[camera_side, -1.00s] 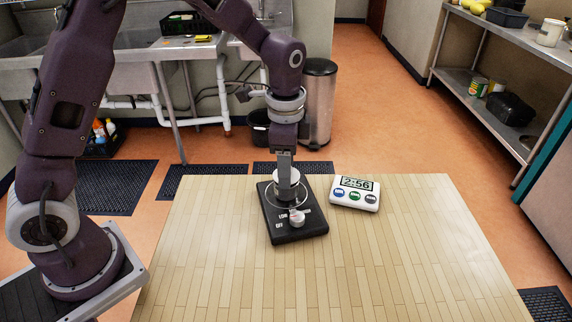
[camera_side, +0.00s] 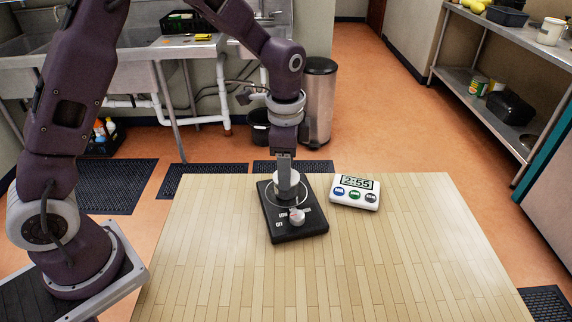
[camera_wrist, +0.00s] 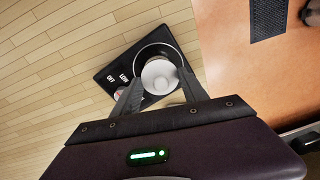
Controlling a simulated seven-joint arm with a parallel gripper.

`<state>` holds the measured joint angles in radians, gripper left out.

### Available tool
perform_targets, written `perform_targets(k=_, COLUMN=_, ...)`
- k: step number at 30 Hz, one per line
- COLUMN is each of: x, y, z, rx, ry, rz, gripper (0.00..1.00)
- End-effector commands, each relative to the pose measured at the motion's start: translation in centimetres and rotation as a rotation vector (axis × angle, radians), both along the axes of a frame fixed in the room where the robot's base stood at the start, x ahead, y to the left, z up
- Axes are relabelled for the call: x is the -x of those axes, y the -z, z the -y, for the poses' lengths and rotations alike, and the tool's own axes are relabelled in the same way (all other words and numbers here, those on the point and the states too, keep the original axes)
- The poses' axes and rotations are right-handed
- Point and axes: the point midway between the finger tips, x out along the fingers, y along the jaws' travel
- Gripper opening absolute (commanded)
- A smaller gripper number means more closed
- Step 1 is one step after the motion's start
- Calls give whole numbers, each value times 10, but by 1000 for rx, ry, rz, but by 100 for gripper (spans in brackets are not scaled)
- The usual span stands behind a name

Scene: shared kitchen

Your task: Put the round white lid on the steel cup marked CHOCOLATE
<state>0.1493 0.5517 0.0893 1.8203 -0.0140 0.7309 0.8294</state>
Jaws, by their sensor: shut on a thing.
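The round white lid (camera_side: 296,180) is in my gripper (camera_side: 285,192), over the upper part of a black hot plate (camera_side: 290,232). In the wrist view, the lid (camera_wrist: 158,70) shows between the two fingertips of my gripper (camera_wrist: 159,80), with a smaller paler disc at its middle. A bright round rim with a dark inside (camera_wrist: 150,49) surrounds the lid; I cannot tell whether it is a cup or part of the plate. No CHOCOLATE marking is readable. The lid's height above what lies beneath it is unclear.
A pale knob (camera_side: 297,216) stands on the hot plate beside OFF and LOW labels. A white timer (camera_side: 355,192) reading 2:55 lies to its right. The front and right of the wooden table (camera_side: 400,270) are clear. A bin (camera_side: 320,100) stands behind.

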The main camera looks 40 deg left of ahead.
Motion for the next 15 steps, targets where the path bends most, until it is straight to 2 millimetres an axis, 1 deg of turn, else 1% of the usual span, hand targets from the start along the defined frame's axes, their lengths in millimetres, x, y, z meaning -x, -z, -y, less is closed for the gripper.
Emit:
perform_targets(k=1, x=0, y=1, z=0, rx=0, ry=0, rz=0, gripper=14)
perform_targets(k=2, x=0, y=1, z=0, rx=0, ry=0, rz=0, gripper=55)
perform_targets(k=3, x=0, y=1, z=0, rx=0, ry=0, rz=0, gripper=60)
perform_targets(k=11, x=0, y=1, z=0, rx=0, ry=0, rz=0, gripper=60)
perform_targets(k=15, x=0, y=-9, z=1, rx=1, ry=0, rz=2, gripper=60)
